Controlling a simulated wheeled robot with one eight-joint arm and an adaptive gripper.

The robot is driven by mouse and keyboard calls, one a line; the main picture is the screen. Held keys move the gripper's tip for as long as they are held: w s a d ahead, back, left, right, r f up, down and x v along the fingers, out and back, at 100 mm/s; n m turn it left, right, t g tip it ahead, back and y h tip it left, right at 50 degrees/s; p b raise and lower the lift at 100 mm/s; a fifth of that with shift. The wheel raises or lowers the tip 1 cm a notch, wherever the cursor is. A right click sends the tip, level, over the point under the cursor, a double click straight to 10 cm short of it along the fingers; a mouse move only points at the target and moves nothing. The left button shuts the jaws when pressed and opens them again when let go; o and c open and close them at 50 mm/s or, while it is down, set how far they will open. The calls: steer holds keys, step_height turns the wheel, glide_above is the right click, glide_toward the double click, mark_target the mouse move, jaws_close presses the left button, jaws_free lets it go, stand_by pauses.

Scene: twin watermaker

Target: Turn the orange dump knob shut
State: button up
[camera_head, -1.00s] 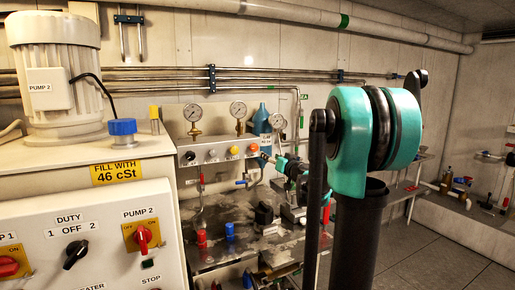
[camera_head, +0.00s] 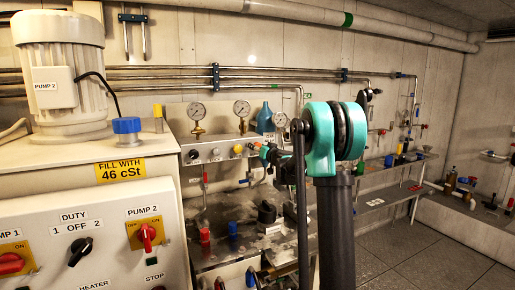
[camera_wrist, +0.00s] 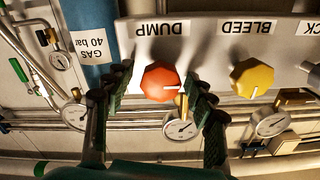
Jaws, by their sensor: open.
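The orange dump knob (camera_wrist: 160,80) is on a pale panel under an upside-down DUMP label in the wrist view. Its white pointer mark lies toward the right of that picture. My gripper (camera_wrist: 157,75) is open, with one dark green-padded finger on each side of the knob. The right finger is very close to the knob's edge; I cannot tell whether it touches. In the head view my gripper (camera_head: 266,153) is at the right end of the panel's knob row, and the dump knob there is mostly hidden or too small to make out.
The yellow bleed knob (camera_wrist: 251,78) is just right of the fingers in the wrist view. Pressure gauges (camera_wrist: 181,124) and pipes lie close by. A blue gas bottle (camera_wrist: 86,40) stands left of the panel. A pump cabinet (camera_head: 90,215) fills the head view's left; floor is free at right.

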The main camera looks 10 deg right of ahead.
steer(key=shift+w+a, duration=0.1)
steer(key=shift+w, duration=0.1)
steer(key=c, duration=1.2)
